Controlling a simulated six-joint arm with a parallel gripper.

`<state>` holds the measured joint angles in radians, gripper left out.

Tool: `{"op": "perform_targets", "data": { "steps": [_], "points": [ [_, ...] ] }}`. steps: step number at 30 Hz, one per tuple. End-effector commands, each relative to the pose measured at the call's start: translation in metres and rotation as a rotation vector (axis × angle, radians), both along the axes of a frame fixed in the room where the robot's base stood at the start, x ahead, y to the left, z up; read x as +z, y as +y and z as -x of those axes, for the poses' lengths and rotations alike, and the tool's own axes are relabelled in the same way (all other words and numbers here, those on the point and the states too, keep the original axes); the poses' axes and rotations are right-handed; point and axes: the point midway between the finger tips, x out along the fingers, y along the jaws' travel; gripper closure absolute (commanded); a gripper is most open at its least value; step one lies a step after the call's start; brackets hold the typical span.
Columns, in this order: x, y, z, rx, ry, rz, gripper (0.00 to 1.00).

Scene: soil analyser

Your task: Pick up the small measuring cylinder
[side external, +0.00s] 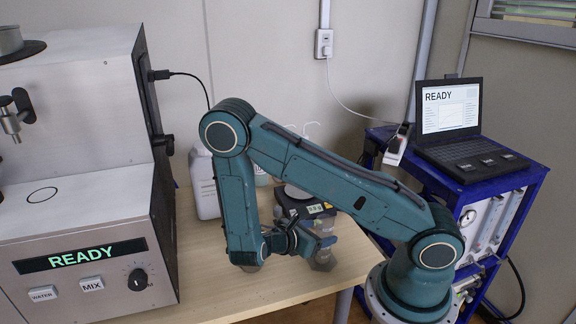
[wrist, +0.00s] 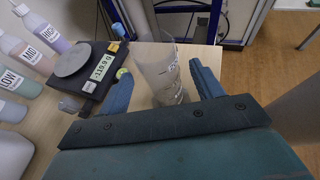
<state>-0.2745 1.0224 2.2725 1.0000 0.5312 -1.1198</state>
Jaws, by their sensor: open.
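A clear measuring cylinder (wrist: 163,78) with graduation marks stands on the wooden table in the wrist view. My gripper (wrist: 162,84) is open, with one blue finger on each side of the cylinder. Narrow gaps show between the fingers and its wall, so it does not look gripped. The dark palm edge hides the near part of the cylinder. In the side view my gripper (side external: 312,243) is low over the table, and the cylinder (side external: 323,260) is mostly hidden by it.
A dark scale (wrist: 92,75) with a lit display stands close to the left of my gripper. Labelled bottles (wrist: 28,52) stand beyond it. The analyser (side external: 85,215) reads READY at left. A blue cart with a laptop (side external: 462,120) stands at right. The table edge is near.

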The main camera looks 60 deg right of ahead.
Motion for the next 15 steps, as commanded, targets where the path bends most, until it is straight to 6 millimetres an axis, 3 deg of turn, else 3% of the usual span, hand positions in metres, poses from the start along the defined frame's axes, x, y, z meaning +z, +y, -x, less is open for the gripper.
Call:
{"op": "perform_targets", "data": {
  "steps": [7,15],
  "points": [
    [-0.010,-0.023,0.010,-0.002,0.002,0.000,0.34],
    [-0.013,-0.027,0.011,0.000,0.001,0.000,0.34]
  ]
}}
